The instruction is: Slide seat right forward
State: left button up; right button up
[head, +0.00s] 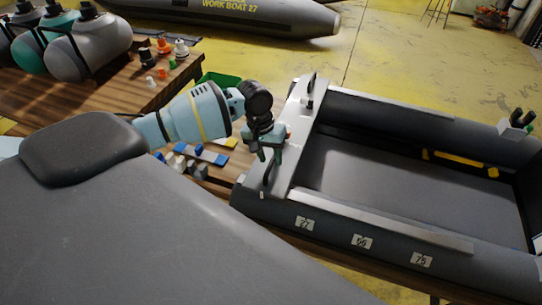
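The inflatable boat (395,160) lies at the right, with a light grey seat board (293,128) across its left end. One black handle (311,90) stands on the seat's far end. Another dark handle (267,177) is at its near end. My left gripper (267,157) points down at the near handle, by the seat's left edge. Its fingers are small and overlap the handle, so their gap and any contact are unclear. My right gripper is not in view.
Light strips (380,220) run along the boat's side tubes. A yellow-handled item (460,163) lies inside the boat. A wooden table (95,95) with tanks and small parts stands at the left. Yellow floor (400,60) is open behind. A large grey surface fills the lower left.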

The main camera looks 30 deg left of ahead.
pick_arm(q)
jog(key=shift+f, duration=0.35)
grip_shut()
